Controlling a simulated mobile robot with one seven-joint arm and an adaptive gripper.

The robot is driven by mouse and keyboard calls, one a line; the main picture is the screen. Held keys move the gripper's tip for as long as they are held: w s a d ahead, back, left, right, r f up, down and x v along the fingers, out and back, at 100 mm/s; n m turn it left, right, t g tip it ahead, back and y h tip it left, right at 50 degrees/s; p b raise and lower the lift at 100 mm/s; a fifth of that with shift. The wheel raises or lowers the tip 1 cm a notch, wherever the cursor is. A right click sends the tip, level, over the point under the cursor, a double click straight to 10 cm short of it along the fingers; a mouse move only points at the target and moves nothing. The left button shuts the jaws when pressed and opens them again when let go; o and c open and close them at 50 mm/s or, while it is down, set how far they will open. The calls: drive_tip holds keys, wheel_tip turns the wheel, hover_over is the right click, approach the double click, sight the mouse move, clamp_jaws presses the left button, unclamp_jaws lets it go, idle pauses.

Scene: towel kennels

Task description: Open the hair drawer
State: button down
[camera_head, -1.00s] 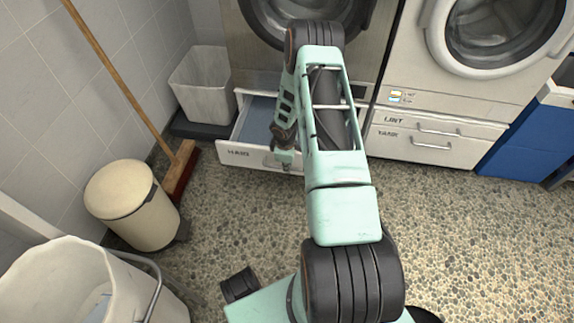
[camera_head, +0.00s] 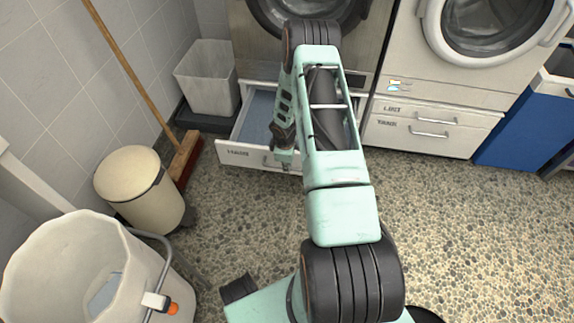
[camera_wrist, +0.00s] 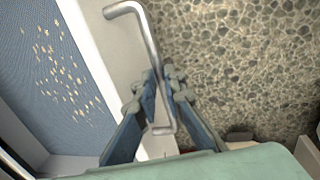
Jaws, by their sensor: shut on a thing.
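The hair drawer (camera_head: 238,156), with a white front, stands well out from under the left machine. Its blue-grey inside shows behind the front. In the wrist view the drawer's white front edge (camera_wrist: 88,38) runs down the left, with pale crumb-like bits on the blue-grey floor inside. Its metal bar handle (camera_wrist: 147,38) passes between the two fingers of my gripper (camera_wrist: 163,82), which is shut on it. In the head view my gripper (camera_head: 284,160) is at the drawer front, and my arm hides the drawer's right part.
A lint drawer (camera_head: 405,110) and another drawer below it are shut on the right. A broom (camera_head: 186,160), a beige pedal bin (camera_head: 140,190) and a white bucket (camera_head: 50,260) stand left. Pebbled floor (camera_head: 450,220) is clear on the right.

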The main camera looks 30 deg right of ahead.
drive_tip(key=c, duration=2)
unclamp_jaws()
drive_tip(key=r, duration=0.4)
drive_tip(key=s+a+r, duration=0.1)
drive_tip(key=r, duration=0.6)
drive_tip(key=shift+s+a+r, duration=0.15)
drive_tip(key=shift+s+r, duration=0.25)
